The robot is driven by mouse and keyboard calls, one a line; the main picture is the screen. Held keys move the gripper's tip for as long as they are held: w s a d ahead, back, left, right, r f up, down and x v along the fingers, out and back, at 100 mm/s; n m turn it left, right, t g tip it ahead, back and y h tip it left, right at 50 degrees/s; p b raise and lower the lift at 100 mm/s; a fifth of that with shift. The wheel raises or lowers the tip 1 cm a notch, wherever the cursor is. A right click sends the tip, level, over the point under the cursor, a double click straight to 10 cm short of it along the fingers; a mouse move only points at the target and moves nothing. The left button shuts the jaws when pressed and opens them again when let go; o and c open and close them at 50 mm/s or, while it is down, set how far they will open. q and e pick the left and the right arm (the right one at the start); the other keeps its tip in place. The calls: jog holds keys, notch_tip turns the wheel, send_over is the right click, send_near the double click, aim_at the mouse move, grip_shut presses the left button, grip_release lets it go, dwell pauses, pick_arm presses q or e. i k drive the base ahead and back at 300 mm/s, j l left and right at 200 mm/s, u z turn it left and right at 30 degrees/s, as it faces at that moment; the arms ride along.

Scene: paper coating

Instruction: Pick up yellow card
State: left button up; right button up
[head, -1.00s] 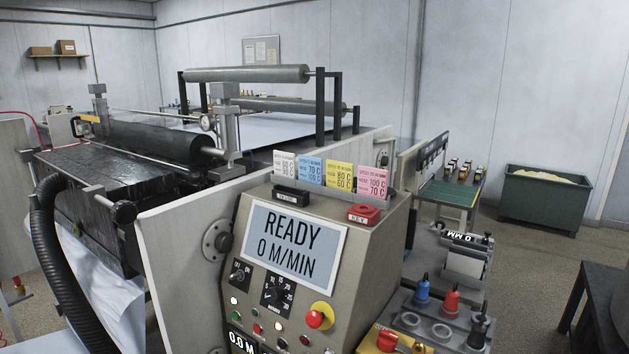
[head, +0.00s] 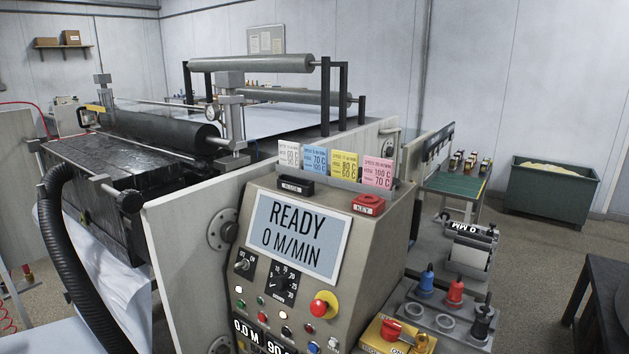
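The yellow card (head: 344,165) stands upright in a row of cards on top of the control console. It is between the blue card (head: 315,157) on its left and the pink card (head: 377,170) on its right. A white card (head: 289,154) is at the left end of the row. The lower edges of the cards are hidden by the holder. Neither of my grippers shows in the head view.
The control console (head: 330,285) has a READY screen (head: 299,236). A black block (head: 296,185) and a red key block (head: 369,204) sit in front of the cards. The coating machine's rollers (head: 165,133) are behind left. A tray with bottles (head: 440,311) is at right.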

aim_at(345, 164)
jog(key=i+l, duration=0.15)
jog(key=l, duration=0.15)
jog(key=i+l+u, duration=0.1)
jog(key=l, duration=0.2)
jog(key=i+l, duration=0.2)
jog(key=l, duration=0.15)
jog(key=i+l+u, duration=0.1)
jog(key=l, duration=0.2)
jog(key=i+l, duration=0.15)
jog(key=l, duration=0.15)
